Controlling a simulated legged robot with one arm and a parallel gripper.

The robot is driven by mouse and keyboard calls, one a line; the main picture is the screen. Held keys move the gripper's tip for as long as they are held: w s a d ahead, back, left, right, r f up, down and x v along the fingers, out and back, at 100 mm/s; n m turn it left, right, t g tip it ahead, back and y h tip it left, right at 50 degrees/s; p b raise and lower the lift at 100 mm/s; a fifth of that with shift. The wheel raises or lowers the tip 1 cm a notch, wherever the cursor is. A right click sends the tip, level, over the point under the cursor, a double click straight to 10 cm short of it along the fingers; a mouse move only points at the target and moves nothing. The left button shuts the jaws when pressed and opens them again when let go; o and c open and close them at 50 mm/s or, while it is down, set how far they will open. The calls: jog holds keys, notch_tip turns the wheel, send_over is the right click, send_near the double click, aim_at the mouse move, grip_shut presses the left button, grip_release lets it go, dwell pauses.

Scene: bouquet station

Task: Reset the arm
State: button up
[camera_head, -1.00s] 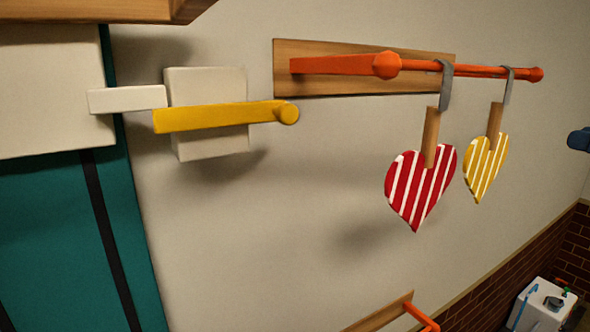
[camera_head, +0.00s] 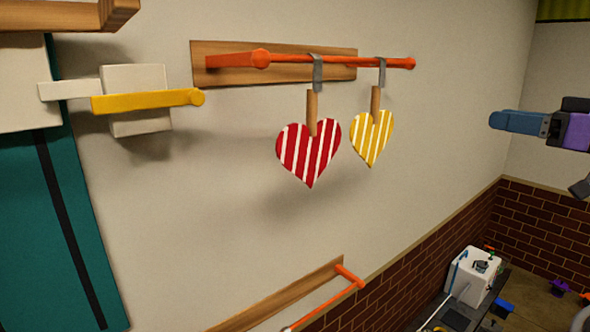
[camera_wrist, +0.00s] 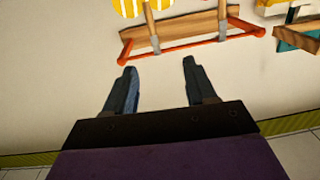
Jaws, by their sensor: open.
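My gripper (camera_wrist: 160,82) shows in the wrist view with its two dark fingers apart and nothing between them. Its fingertips point toward the pale wall, near an orange rail (camera_wrist: 190,44) that appears upside down there. In the head view, part of my arm (camera_head: 520,122), blue and purple, shows at the right edge, apart from the rail.
A red striped heart (camera_head: 308,152) and a yellow striped heart (camera_head: 371,138) hang from the orange rail (camera_head: 340,63). A yellow bar (camera_head: 145,102) juts out at left. A lower orange rail (camera_head: 330,303) and a white box (camera_head: 472,277) stand below. Open wall lies between.

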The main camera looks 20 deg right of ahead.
jog(key=w+a+f+g+y+b, duration=0.2)
jog(key=w+a+f+g, duration=0.15)
jog(key=a, duration=0.55)
jog(key=w+a+f+g+y+b, duration=0.15)
jog(key=w+a+f, duration=0.3)
jog(key=a, duration=0.45)
jog(key=s+a+f+g+h+b, duration=0.25)
jog(key=a+f+g, duration=0.35)
jog(key=a+f, duration=1)
jog(key=s+a+f+m+g+h+b, duration=0.1)
jog(key=s+a+f+g+h+b, duration=0.15)
jog(key=s+f, duration=0.5)
jog(key=s+a+f+m+g+h+b, duration=0.15)
jog(key=s+a+f, duration=0.25)
jog(key=f, duration=0.7)
jog(key=s+d+f+m+g+h+b, duration=0.1)
jog(key=s+d+f+h, duration=0.1)
jog(key=s+f, duration=0.4)
jog(key=s+d+f+m+g+h+b, duration=0.1)
jog(key=s+d+f+g+h, duration=0.1)
jog(key=s+f, duration=0.5)
notch_tip(320, 180, down, 2)
jog(key=shift+s+d+f+h+b, duration=0.3)
jog(key=shift+d+b, duration=0.1)
jog(key=shift+d, duration=0.45)
